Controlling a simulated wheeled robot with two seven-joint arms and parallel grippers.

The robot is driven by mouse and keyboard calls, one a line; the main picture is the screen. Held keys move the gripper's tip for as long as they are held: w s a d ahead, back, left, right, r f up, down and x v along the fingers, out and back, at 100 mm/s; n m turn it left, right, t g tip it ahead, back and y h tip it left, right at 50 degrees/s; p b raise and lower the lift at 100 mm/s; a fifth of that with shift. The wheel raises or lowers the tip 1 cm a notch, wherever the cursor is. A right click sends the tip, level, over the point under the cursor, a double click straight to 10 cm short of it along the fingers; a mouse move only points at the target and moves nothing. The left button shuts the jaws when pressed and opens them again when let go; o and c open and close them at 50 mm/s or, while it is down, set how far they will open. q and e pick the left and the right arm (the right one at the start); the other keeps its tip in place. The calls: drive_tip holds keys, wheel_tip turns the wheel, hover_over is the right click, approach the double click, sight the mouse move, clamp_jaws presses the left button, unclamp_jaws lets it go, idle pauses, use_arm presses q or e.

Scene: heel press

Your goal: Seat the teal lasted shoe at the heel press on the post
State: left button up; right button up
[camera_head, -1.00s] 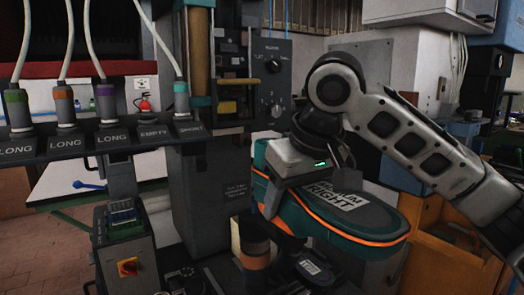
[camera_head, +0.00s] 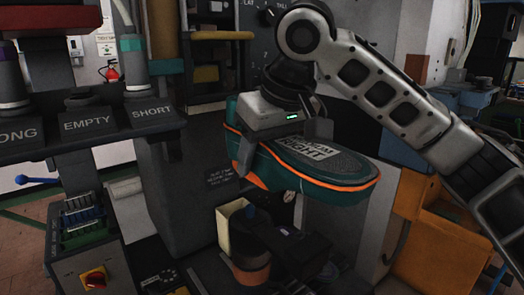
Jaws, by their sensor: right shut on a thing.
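The teal lasted shoe (camera_head: 330,178) has an orange edge line and a label reading RIGHT on its upward face. It hangs level in front of the press (camera_head: 178,150), its toe pointing right. My right gripper (camera_head: 262,140) is shut on the heel end of the shoe, at its left. Below the heel stands the dark post (camera_head: 250,244) with a brown-orange band (camera_head: 250,274). The shoe is above the post, with a visible gap. My left gripper is not in view.
A rack (camera_head: 90,130) with labels LONG, EMPTY and SHORT crosses the left. Below it is a control box (camera_head: 85,265) with a red knob. A cream block (camera_head: 228,228) stands beside the post. An orange cabinet (camera_head: 435,235) is at the right.

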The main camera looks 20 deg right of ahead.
sight(290, 141)
drive_tip(key=shift+f+b, duration=1.75)
drive_tip(key=shift+b, duration=0.15)
drive_tip(key=shift+f+b, duration=0.55)
drive_tip(key=shift+f, duration=1.55)
drive_tip(key=shift+f, duration=0.65)
drive_tip(key=o, duration=1.1)
drive_tip(key=shift+o, duration=0.8)
drive_tip(key=shift+f, duration=0.15)
drive_tip(key=p+v, duration=0.2)
drive_tip(key=v, duration=1.4)
